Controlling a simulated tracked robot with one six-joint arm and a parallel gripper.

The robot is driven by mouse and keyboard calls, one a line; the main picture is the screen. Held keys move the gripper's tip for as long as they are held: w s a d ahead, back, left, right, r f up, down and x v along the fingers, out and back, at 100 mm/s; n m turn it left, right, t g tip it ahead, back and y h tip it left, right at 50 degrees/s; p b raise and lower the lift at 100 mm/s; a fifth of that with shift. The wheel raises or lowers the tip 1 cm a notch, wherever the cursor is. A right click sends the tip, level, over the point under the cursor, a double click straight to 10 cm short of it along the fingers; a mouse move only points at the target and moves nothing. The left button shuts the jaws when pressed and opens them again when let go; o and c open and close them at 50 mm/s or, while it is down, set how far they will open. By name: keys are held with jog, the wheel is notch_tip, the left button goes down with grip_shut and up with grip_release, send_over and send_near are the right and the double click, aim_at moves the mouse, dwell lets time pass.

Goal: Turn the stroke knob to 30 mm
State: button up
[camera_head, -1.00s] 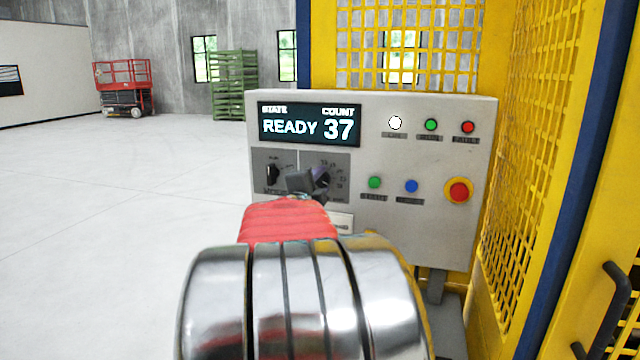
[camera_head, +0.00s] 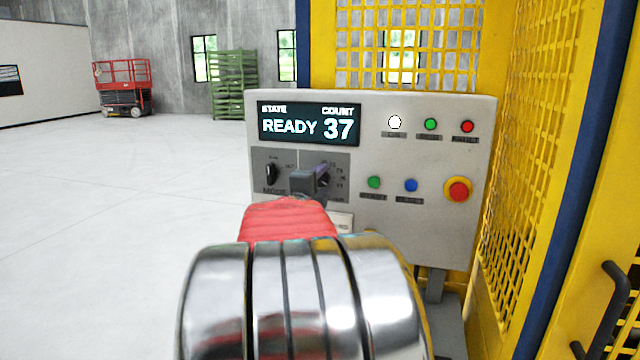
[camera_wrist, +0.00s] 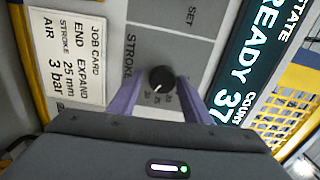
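The stroke knob (camera_wrist: 162,79) is round and black with a short white pointer mark, on a grey plate labelled STROKE in the wrist view. Its pointer is aimed to the lower left of that picture; the small scale numbers beside it are hard to read. My gripper (camera_wrist: 161,84) has two purple fingers, one on each side of the knob, with a visible gap to each, so it is open. In the head view my gripper (camera_head: 318,178) is in front of the stroke dial and hides the knob; part of the scale shows to its right.
The mode knob (camera_head: 271,173) is close on the left. The display (camera_head: 309,124) reads READY, count 37. A job card (camera_wrist: 75,55) reads stroke 25 mm. Buttons and the red emergency stop (camera_head: 458,190) are to the right. Yellow mesh fencing (camera_head: 520,150) borders the panel.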

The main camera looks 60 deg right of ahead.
jog(key=shift+o, duration=0.6)
jog(key=shift+r, duration=0.1)
jog(key=shift+a, duration=0.15)
jog(key=shift+a, duration=0.25)
jog(key=s+a, duration=0.2)
jog(key=a, duration=1.1)
